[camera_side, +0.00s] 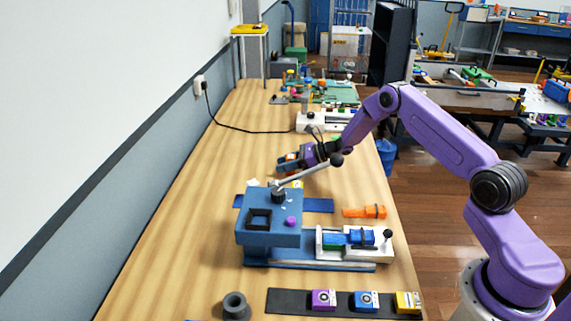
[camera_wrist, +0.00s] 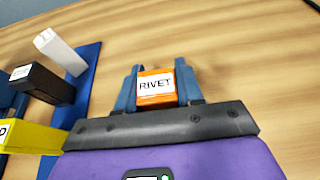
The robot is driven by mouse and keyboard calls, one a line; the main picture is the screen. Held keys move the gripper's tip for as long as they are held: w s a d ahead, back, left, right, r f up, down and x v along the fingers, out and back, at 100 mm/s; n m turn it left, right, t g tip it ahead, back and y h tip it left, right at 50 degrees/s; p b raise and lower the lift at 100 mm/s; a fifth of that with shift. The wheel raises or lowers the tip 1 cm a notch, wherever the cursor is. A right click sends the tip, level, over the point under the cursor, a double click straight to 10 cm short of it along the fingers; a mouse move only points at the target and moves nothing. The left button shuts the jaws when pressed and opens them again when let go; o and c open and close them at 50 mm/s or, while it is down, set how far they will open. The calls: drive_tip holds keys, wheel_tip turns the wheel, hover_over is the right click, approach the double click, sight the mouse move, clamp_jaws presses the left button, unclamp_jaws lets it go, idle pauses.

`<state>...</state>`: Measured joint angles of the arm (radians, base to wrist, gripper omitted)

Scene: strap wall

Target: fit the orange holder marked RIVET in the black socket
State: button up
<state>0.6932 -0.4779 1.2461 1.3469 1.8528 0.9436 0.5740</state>
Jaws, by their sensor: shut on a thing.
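The orange holder marked RIVET (camera_wrist: 156,88) sits between the two blue fingers of my gripper (camera_wrist: 157,82) in the wrist view, label facing the camera. My gripper (camera_side: 287,163) is shut on it. In the side view the gripper is above the table, behind the blue block (camera_side: 270,236), and the holder is mostly hidden by the fingers. The black socket (camera_side: 259,218) is a square frame on top of the blue block and looks empty. The holder is apart from the socket. The socket is not in the wrist view.
A blue mat (camera_wrist: 84,72) bears white, black and yellow holders. A white fixture (camera_side: 330,245) and an orange tool (camera_side: 365,212) are at right. Table left of the block is clear.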

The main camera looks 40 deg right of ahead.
drive_tip(key=o, duration=1.1)
drive_tip(key=shift+f, duration=0.1)
drive_tip(key=shift+r, duration=0.2)
drive_tip(key=v, duration=1.2)
drive_tip(key=shift+f, duration=0.15)
